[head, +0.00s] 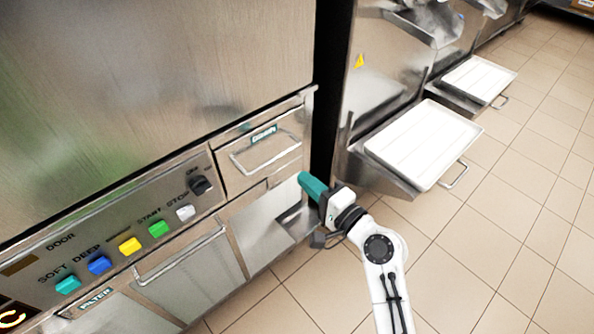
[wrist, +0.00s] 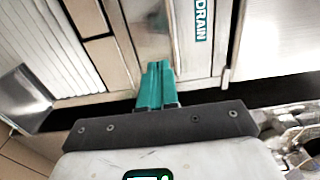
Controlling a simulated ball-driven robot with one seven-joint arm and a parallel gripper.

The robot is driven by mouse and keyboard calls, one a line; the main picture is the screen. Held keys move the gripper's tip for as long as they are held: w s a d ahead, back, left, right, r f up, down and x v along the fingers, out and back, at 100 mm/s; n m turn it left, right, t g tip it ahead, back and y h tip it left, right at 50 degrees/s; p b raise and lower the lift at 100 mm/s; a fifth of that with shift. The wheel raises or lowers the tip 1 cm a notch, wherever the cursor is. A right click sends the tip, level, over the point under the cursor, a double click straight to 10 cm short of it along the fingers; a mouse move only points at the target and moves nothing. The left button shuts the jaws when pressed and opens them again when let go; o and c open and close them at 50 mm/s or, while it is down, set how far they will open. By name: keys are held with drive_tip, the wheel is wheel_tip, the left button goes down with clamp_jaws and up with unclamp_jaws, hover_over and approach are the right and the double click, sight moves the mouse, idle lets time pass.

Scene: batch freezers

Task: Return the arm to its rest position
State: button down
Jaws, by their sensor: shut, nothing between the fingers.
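My white arm reaches up from the bottom right of the head view. My gripper (head: 303,177) has teal fingers and is in front of the steel machine's right edge, just below and right of the DRAIN drawer (head: 263,153). In the wrist view the teal fingers of my gripper (wrist: 157,70) lie side by side, shut and empty. The DRAIN label (wrist: 203,20) shows close beyond them. I cannot tell whether the fingertips touch the machine front.
A control panel (head: 130,262) with coloured buttons and a dark knob (head: 200,186) lies left of my gripper. A second machine with a white tray (head: 425,140) on a steel shelf stands to the right. Open tiled floor (head: 500,240) lies at the lower right.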

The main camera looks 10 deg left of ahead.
drive_tip(key=s+d+f+n+g+h, duration=0.3)
drive_tip(key=s+d+f+h, duration=0.3)
drive_tip(key=s+d, duration=0.45)
drive_tip(key=s+d+f+n+g+h, duration=0.3)
drive_tip(key=s+d+f, duration=0.6)
drive_tip(key=s+d, duration=0.15)
drive_tip(key=s+d+n+g+h, duration=0.1)
drive_tip(key=s+d+g+h, duration=0.4)
drive_tip(key=s+d, duration=0.85)
wheel_tip(320, 180, up, 14)
drive_tip(key=a+t+p, duration=0.1)
drive_tip(key=p, duration=1.2)
drive_tip(key=shift+a+f, duration=0.15)
drive_tip(key=shift+f, duration=0.1)
